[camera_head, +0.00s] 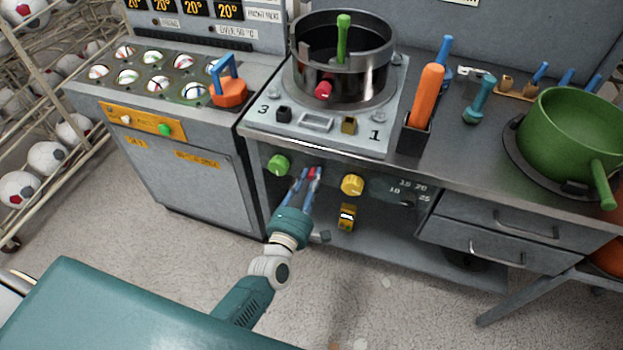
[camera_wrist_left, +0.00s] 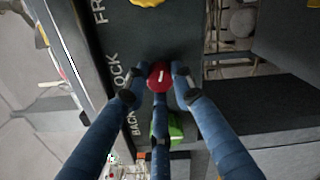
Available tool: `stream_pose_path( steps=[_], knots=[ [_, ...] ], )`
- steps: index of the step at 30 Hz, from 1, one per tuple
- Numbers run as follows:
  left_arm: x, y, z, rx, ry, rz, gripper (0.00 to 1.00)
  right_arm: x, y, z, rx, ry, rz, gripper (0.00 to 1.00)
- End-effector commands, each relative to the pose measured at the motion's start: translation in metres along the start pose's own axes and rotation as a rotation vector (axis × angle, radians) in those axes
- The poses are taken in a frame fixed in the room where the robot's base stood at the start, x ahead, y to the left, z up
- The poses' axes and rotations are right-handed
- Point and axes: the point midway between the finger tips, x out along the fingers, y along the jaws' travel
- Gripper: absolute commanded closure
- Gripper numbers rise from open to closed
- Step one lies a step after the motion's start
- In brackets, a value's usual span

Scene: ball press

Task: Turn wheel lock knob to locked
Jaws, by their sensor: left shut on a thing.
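A small red knob (camera_wrist_left: 158,77) with a white mark sits on the dark front panel in the left wrist view. My left gripper (camera_wrist_left: 159,83) has its fingers closed around it, one on each side and one below. The panel carries the printed words "LOCK", "BACK" and a cut-off "FR". In the head view my left gripper (camera_head: 308,175) is at the front panel of the press, between a green knob (camera_head: 279,165) and a yellow knob (camera_head: 352,185). There the red knob is mostly hidden by the fingers. My right gripper is in neither view.
A yellow-black switch (camera_head: 347,217) sits below the yellow knob. The steel ring (camera_head: 342,50) with a green handle stands on the plate above. A green pot (camera_head: 572,135) is at right; an orange-handled tool (camera_head: 427,90) stands in a holder. A ball rack stands at left.

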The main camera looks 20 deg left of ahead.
Motion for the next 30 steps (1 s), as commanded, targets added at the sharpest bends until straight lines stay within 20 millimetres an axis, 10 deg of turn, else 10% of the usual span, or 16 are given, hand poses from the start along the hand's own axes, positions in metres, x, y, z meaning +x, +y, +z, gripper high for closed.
stream_pose_path(
  steps=[30],
  knots=[
    [-0.001,0.0,-0.001,0.96,0.002,-0.005,1.0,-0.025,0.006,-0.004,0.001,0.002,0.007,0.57]
  ],
)
